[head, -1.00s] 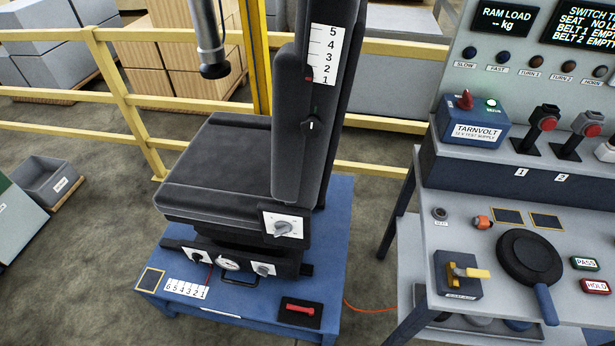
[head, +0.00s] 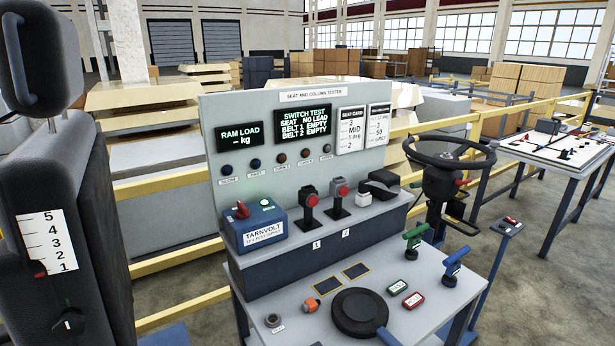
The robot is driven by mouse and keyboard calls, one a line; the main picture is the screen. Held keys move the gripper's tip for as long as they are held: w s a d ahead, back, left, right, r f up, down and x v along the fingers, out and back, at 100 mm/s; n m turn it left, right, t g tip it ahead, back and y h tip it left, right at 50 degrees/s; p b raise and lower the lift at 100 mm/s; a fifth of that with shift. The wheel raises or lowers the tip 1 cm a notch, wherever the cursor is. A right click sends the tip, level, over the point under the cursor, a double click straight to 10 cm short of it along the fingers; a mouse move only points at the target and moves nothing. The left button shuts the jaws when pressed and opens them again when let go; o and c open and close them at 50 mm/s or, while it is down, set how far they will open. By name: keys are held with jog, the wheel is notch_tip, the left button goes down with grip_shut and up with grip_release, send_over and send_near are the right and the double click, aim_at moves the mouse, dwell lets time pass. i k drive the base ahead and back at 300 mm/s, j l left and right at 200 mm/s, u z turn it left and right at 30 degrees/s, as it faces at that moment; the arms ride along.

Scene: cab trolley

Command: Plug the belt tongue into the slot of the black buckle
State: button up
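The black buckle (head: 311,208) stands upright on the raised ledge of the test bench, above label 1, with a red top. A similar grey buckle (head: 339,197) with a red top stands to its right, above label 2. The slots are too small to make out. To the right of both lies a dark curved piece (head: 381,186) with a small pale block (head: 363,199) beside it. I cannot tell whether either is the belt tongue. The display reads belt 1 and belt 2 empty. My gripper is not in view.
A blue supply box (head: 258,229) stands left of the buckles. The lower bench top (head: 290,329) carries a round black pan-like object (head: 360,312), an orange piece (head: 311,304) and green and blue handles. A black seat (head: 75,190) rises at left, a steering wheel (head: 444,153) at right.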

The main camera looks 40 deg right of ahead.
aim_at(363, 188)
jog(key=z, duration=1.1)
